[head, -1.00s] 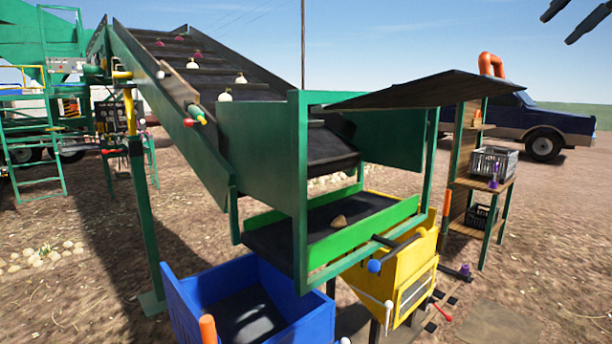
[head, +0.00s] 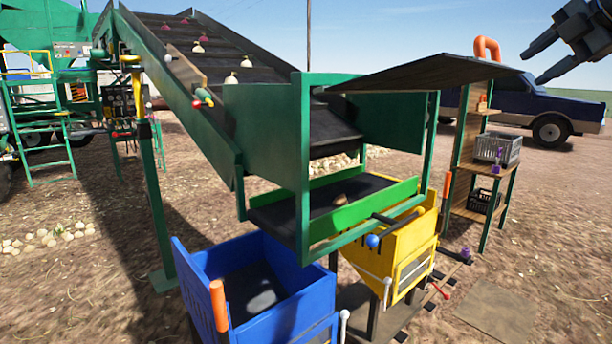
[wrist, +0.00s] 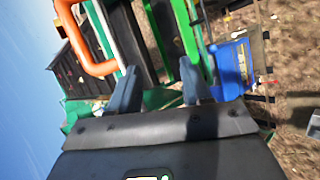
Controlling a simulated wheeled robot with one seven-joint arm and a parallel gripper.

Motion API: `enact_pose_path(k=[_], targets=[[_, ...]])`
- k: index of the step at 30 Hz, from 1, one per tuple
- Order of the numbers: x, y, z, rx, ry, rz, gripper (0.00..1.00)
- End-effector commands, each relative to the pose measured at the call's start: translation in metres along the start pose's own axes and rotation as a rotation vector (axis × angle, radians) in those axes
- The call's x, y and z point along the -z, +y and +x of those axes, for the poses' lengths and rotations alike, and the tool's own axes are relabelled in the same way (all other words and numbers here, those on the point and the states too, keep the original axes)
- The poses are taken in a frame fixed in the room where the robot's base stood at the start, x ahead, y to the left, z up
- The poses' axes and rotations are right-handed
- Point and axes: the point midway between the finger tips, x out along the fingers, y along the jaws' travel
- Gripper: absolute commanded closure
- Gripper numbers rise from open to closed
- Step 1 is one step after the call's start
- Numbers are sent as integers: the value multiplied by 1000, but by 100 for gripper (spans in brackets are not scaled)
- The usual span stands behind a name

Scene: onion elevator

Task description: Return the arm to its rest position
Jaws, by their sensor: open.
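My gripper (head: 540,62) is at the top right of the head view, raised in the air in front of the blue pickup. Its two dark fingers are apart with nothing between them. In the wrist view the gripper (wrist: 158,88) also shows its two grey fingers spread and empty. Beyond them are an orange handle (wrist: 82,40), green framework and the blue bin (wrist: 232,68), with the picture turned sideways. The rest of my arm is out of the head view.
The green onion elevator (head: 268,120) carries several onions on its dark belt. Below stand a blue bin (head: 215,262) and a yellow bin (head: 380,262). A wooden shelf (head: 462,190) with crates stands right, under a dark roof panel (head: 425,76). A blue pickup (head: 550,110) is behind.

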Motion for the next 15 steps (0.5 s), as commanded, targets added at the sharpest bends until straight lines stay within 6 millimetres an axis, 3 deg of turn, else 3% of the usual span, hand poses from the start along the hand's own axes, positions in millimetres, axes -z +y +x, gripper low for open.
enact_pose_path(k=[5,9,15], targets=[[19,-42,60,-43,27,143,52],[44,-87,113,-87,45,298,52],[87,-156,171,-142,62,517,52]])
